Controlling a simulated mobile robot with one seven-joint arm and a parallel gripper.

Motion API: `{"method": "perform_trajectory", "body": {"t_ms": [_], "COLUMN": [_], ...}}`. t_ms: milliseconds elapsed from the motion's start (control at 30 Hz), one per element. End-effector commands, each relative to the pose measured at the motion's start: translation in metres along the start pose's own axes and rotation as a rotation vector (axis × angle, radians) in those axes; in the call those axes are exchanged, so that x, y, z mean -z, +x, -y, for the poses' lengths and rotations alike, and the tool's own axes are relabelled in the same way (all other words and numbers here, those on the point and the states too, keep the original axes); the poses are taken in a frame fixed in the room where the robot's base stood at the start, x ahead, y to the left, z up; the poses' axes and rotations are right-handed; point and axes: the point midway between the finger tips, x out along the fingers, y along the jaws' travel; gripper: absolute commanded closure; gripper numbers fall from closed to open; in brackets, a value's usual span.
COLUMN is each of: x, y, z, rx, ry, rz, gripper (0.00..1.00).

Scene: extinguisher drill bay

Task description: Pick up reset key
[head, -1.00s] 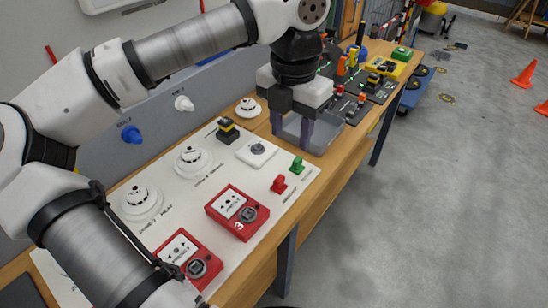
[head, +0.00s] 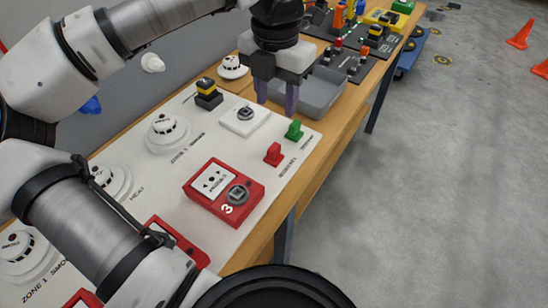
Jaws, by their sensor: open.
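No part is readably labelled as the reset key. A small dark grey key-like piece (head: 245,113) sits on a white square plate (head: 257,125) on the white panel. A similar dark grey piece (head: 238,194) sits on the red call point marked 3 (head: 203,205). I cannot tell which of them is the reset key. My gripper (head: 276,98) points down, open and empty, with its two purple-grey fingers apart. In the picture it is just right of and behind the white plate, in front of the grey tray. No contact shows.
The grey tray (head: 327,84) stands right of my gripper. A red peg (head: 273,153) and a green peg (head: 294,130) stand near the panel's right edge. A black-and-yellow block (head: 208,95) and a round white detector (head: 167,132) stand to the left. Open floor lies right.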

Motion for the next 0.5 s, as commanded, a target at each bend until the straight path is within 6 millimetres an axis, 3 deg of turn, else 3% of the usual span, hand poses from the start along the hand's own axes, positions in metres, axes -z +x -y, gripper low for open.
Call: {"method": "perform_trajectory", "body": {"t_ms": [300, 500], "x": [0.001, 0.0], "y": [0.056, 0.079], "z": [0.001, 0.0], "rx": [0.004, 0.002], "ry": [0.002, 0.0], "rz": [-0.002, 0.0], "gripper": [0.56, 0.56]}}
